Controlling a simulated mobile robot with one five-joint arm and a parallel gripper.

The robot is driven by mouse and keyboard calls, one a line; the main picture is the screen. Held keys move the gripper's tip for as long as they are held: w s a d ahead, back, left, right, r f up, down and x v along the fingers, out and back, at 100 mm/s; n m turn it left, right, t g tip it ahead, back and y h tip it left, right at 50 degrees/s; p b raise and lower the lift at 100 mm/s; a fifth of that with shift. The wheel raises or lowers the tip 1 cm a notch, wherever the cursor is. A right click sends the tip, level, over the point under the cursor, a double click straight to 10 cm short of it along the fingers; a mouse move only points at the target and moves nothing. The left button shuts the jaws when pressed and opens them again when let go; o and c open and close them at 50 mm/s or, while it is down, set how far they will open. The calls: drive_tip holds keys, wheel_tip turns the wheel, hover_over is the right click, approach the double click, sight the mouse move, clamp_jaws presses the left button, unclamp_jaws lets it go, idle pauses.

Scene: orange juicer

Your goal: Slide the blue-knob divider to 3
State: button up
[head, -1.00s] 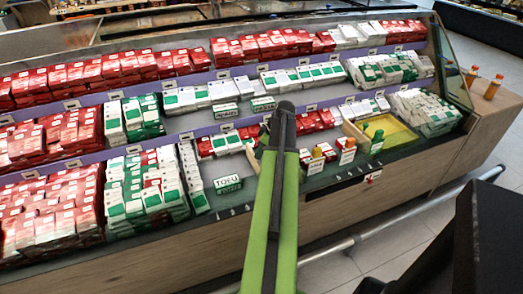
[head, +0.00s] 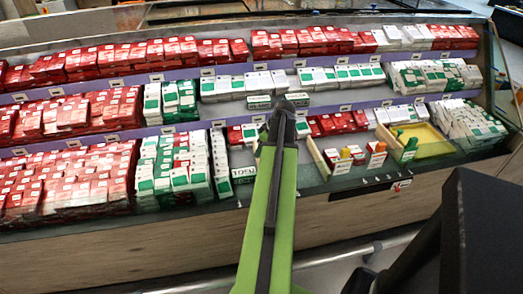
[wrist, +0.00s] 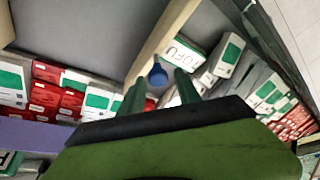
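The blue knob (wrist: 157,75) shows in the wrist view, beside a pale wooden divider (wrist: 160,42). My gripper (wrist: 160,79) has its two green fingers spread. In that picture the knob appears between the fingertips, with gaps at both sides; I cannot tell how far beyond them it is. In the head view my green arm (head: 266,215) reaches over the display's front edge and hides what lies behind its tip. I cannot make out the blue knob there. The number marks are too small to read.
The display case holds rows of red, white and green boxes (head: 85,175). Right of my arm are a wooden-edged compartment (head: 318,160), a yellow tray (head: 432,150) and orange, red and green knobs or bottles (head: 398,134).

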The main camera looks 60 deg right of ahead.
drive_tip(key=shift+o, duration=0.5)
drive_tip(key=shift+s, duration=0.1)
drive_tip(key=p+v, duration=1.6)
drive_tip(key=v, duration=0.1)
drive_tip(key=shift+r, duration=0.25)
